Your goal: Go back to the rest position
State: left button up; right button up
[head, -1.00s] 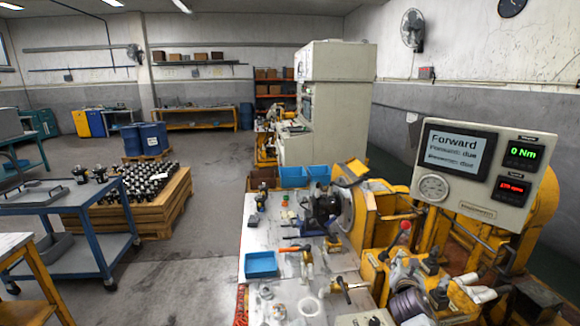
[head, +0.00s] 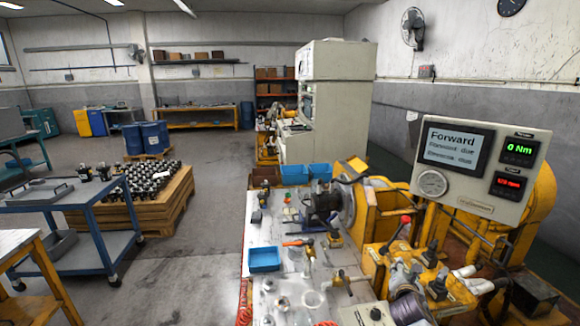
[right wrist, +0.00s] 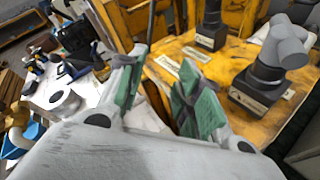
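My right gripper (head: 404,266) is low at the right in the head view, over the yellow test bench (head: 372,257) and beside its black levers (head: 430,254). In the right wrist view the right gripper (right wrist: 160,88) shows two green-padded fingers, spread apart with nothing between them. Black joysticks (right wrist: 265,82) stand on the yellow panel just to the right of the fingers. My left gripper is in neither view.
The white worktable (head: 254,222) holds a blue tray (head: 264,259), a dark motor (head: 322,206) and small tools. A display panel (head: 480,166) reads "Forward" and 0 Nm. A blue cart (head: 99,208) and a pallet of parts (head: 172,209) stand left. Open floor (head: 190,262) lies between.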

jog(key=s+a+f+m+g+y, duration=0.25)
jog(key=s+a+m, duration=0.25)
jog(key=s+m, duration=0.5)
jog(key=s+a+f+m+g+y, duration=0.2)
jog(key=s+a+f+m+g, duration=0.3)
jog(key=s, duration=0.9)
jog(key=s+a+f+m+g+y, duration=0.2)
jog(key=s+a+m, duration=0.3)
jog(key=s+m, duration=0.5)
jog(key=s+f+n+g, duration=0.1)
jog(key=s+f, duration=0.1)
jog(key=f, duration=1.5)
jog(key=s+f+n+g, duration=0.1)
jog(key=s+f, duration=0.1)
jog(key=f, duration=1.4)
jog(key=s+d+f, duration=0.2)
jog(key=s+f, duration=0.8)
jog(key=s, duration=0.1)
jog(key=s+d+f, duration=0.1)
jog(key=s+f, duration=0.8)
jog(key=s, duration=0.2)
jog(key=shift+d+f+g, duration=0.35)
jog(key=shift+d+g, duration=0.05)
jog(key=shift+g, duration=0.05)
jog(key=shift+s+h, duration=0.1)
jog(key=shift+h, duration=0.15)
